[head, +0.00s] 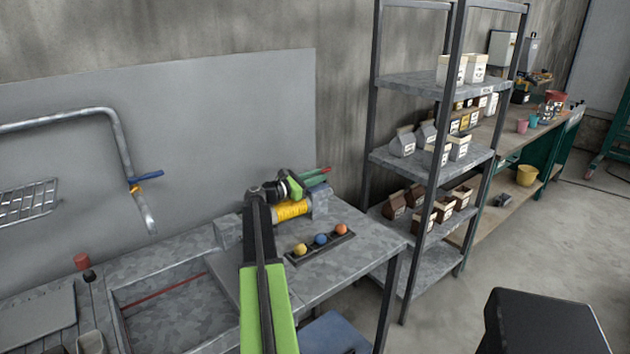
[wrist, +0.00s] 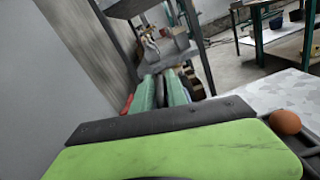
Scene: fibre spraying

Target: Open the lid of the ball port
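My green and black arm reaches over the bench in the head view. My gripper (head: 320,173) is at its far end, above and behind a yellow roller or spool (head: 291,209) in a grey holder. Its slim red and green ends look close together, but any gap is too small to judge. In the wrist view, teal ridged parts of my gripper (wrist: 162,92) show beyond a large green and black piece that blocks the lower view. I cannot pick out a ball port or its lid; my arm hides part of the bench.
A dark tray (head: 294,262) holds a yellow ball (head: 300,249), a blue ball (head: 321,239) and an orange ball (head: 341,229). A shelf rack (head: 392,160) with cartons stands to the right.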

